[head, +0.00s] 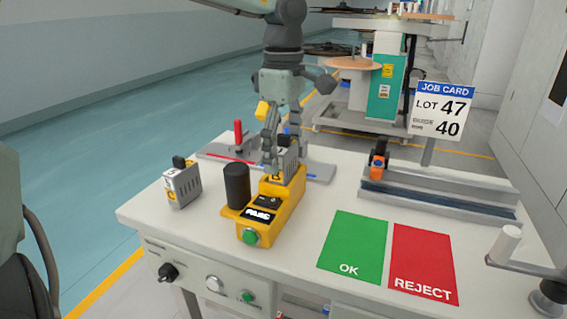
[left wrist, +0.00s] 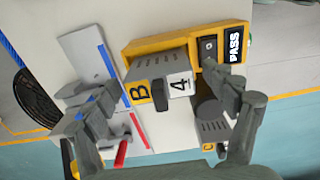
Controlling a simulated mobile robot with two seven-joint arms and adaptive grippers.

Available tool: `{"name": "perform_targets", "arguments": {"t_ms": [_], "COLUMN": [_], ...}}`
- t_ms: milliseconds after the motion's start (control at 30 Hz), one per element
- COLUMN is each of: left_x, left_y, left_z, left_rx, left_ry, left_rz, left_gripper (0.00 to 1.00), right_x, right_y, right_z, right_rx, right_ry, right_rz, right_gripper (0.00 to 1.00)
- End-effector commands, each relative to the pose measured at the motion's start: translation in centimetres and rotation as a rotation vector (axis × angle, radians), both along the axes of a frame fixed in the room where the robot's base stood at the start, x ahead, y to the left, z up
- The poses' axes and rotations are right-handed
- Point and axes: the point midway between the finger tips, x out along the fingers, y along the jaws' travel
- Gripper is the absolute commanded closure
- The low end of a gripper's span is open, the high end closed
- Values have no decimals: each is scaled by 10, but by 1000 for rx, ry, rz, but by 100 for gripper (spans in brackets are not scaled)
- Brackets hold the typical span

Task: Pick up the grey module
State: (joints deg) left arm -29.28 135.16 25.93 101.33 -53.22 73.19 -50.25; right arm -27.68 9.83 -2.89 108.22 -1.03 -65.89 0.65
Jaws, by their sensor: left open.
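A grey module (left wrist: 157,66) sits in the yellow test station (left wrist: 137,47), which shows PASS. The module has a yellow B label, a white 4 label and a dark handle. In the head view it is partly hidden behind my left gripper (head: 285,158). In the left wrist view my left gripper (left wrist: 160,88) is open, with its fingers apart on either side of the module; I cannot tell whether they touch it. A second grey module (head: 183,188) stands on the table left of the station. My right gripper is not in view.
A black cylinder (head: 236,185) stands against the station's left side. A grey fixture with a red handle (head: 238,133) lies behind. The green OK mat (head: 352,245) and red REJECT mat (head: 424,258) are clear. A rail fixture (head: 440,195) and job card (head: 441,112) stand right.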

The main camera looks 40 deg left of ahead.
Motion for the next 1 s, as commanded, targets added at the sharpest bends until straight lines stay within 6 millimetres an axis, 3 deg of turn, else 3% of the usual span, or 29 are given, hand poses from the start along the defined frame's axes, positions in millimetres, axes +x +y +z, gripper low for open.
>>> {"name": "perform_targets", "arguments": {"t_ms": [33, 567, 833, 1000], "left_x": [0, 0, 1, 1], "left_y": [0, 0, 0, 0], "left_z": [0, 1, 5, 21], "left_rx": [0, -1, 0, 0], "left_ry": [0, -1, -3, -5], "left_rz": [0, -1, -1, -1], "left_gripper": [16, 79, 79, 79], "right_x": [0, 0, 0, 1], "right_y": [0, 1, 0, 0], "right_z": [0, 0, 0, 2], "right_rx": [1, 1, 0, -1], "right_ry": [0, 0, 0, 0], "right_rz": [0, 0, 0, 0], "right_gripper": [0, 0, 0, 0]}}
